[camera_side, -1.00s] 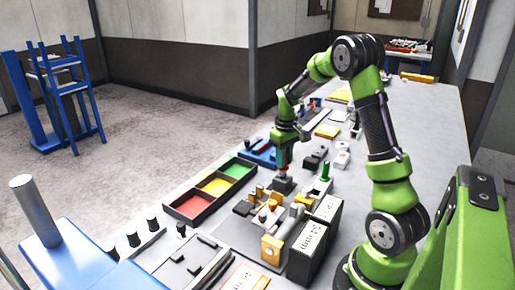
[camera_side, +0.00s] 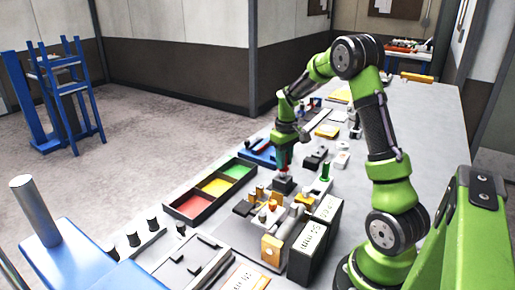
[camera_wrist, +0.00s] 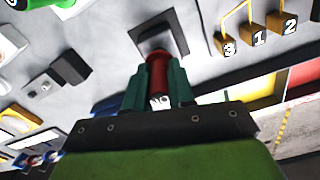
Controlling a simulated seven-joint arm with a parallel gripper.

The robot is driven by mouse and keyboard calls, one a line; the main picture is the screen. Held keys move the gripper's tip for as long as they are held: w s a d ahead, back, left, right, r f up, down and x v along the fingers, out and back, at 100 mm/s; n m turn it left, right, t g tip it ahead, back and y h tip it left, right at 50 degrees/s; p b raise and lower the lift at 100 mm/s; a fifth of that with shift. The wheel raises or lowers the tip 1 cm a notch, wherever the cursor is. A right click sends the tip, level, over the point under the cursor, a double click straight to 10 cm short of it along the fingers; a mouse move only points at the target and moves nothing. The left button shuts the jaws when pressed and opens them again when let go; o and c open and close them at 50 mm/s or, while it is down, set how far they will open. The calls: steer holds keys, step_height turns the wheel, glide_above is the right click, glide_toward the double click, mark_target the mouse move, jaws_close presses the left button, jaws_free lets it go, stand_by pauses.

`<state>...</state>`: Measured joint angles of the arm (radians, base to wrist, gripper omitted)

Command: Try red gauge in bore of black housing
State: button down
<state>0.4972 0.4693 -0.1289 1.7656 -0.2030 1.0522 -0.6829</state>
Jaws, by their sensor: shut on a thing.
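My gripper (camera_side: 284,157) points down over the bench, its fingers shut on the red gauge (camera_side: 284,171). The black housing (camera_side: 284,187) is a dark block on the bench directly below the gauge. In the wrist view, the teal fingers of my gripper (camera_wrist: 159,92) stand on both sides of the red gauge (camera_wrist: 158,70). The gauge's far end meets the dark housing (camera_wrist: 178,36) in that view. The bore is hidden behind the gauge, so I cannot tell how far the gauge is in it.
A tray with red, yellow and green compartments (camera_side: 232,186) lies to the left. Orange numbered blocks (camera_wrist: 259,38) show in the wrist view. A green-knobbed piece (camera_side: 325,173) stands close to the right of the housing. Black boxes (camera_side: 313,243) stand nearer the camera.

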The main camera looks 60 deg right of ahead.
steer(key=shift+f, duration=0.35)
stand_by(1.2)
steer(key=shift+r, duration=0.2)
steer(key=shift+r, duration=0.3)
steer(key=shift+r, duration=2.55)
